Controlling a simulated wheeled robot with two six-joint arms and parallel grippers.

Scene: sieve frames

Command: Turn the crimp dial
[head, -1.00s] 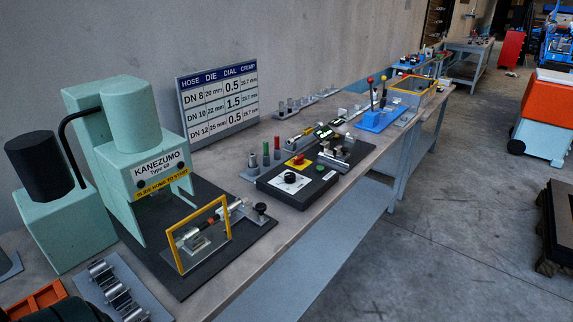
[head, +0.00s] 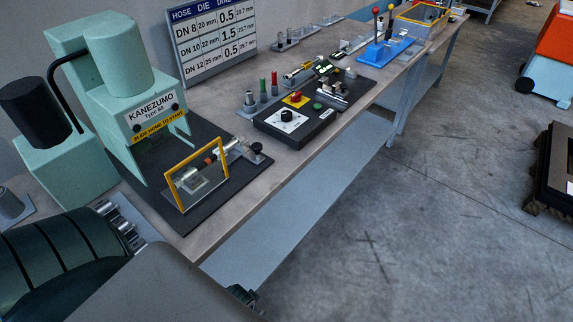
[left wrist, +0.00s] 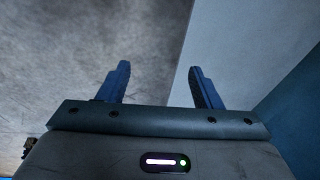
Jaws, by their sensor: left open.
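The crimp dial (head: 287,116) is a black knob on a white plate, on the near left part of a dark control box (head: 325,127) on the bench. A red button on a yellow plate and a green button sit close to it. My left gripper (left wrist: 159,75) shows in the left wrist view with its two blue fingers apart and nothing between them. In the head view my left arm fills the bottom left corner, well short of the dial; its fingers cannot be made out there.
The green Kanezumo press (head: 115,80) stands left of the box, with a yellow-framed guard (head: 187,206) in front. A dial chart (head: 215,40) stands behind. A blue lever unit (head: 385,50) is farther right.

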